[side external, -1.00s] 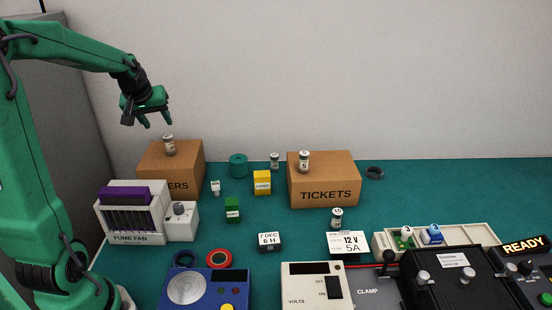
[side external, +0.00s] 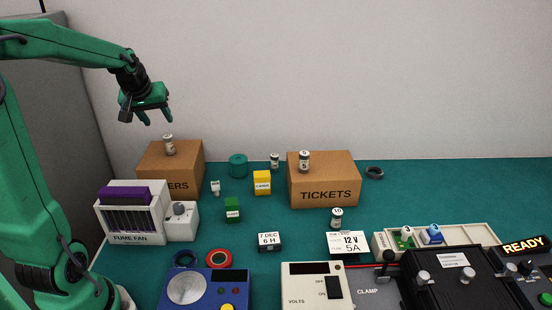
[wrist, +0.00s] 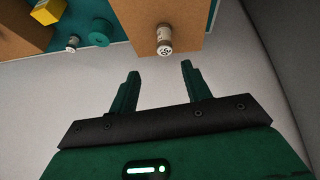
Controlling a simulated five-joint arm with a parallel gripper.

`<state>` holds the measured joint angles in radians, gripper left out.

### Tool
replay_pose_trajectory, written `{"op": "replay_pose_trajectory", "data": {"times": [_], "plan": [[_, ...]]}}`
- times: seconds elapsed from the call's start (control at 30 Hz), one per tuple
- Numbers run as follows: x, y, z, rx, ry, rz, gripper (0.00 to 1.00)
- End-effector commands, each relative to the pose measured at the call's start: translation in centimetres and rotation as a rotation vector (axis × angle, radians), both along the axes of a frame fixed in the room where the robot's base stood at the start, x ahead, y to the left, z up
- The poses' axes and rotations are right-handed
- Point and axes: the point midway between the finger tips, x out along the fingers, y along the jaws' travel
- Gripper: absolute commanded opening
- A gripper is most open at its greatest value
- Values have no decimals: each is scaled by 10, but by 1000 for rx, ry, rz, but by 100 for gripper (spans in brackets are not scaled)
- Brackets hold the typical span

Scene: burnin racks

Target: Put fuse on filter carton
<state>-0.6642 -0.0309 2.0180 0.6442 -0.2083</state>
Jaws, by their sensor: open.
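The left carton (side external: 160,166), a brown box whose label ends in "ERS", stands at the back left of the bench. A small white and grey fuse (side external: 169,145) stands upright on top of it; the fuse also shows in the wrist view (wrist: 164,40), ahead of the jaws. My gripper (side external: 155,121) is open and empty, above and a little left of that fuse, not touching it. Other fuses stand on the TICKETS carton (side external: 325,188), as a fuse marked 5 (side external: 304,161), on the bench at the back (side external: 275,160), and by the 12 V block (side external: 337,217).
The white fume fan (side external: 130,212) stands in front of the left carton. A teal roll (side external: 238,165), a yellow block (side external: 262,182) and a green block (side external: 232,209) are between the cartons. The volts meter (side external: 317,287) and black clamp box (side external: 455,275) fill the front.

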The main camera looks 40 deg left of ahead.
Motion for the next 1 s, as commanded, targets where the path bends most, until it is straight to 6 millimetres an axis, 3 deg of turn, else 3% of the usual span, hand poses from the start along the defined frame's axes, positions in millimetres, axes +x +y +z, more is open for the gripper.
{"op": "replay_pose_trajectory", "data": {"times": [0.17,0.37,0.7,0.83,1.0], "plan": [[-1,-44,10,10,6,-101,48],[-15,-114,21,27,18,-280,48],[-70,-219,21,63,38,-608,48],[-94,-246,15,76,44,-718,48],[-115,-265,8,87,49,-814,48]]}}
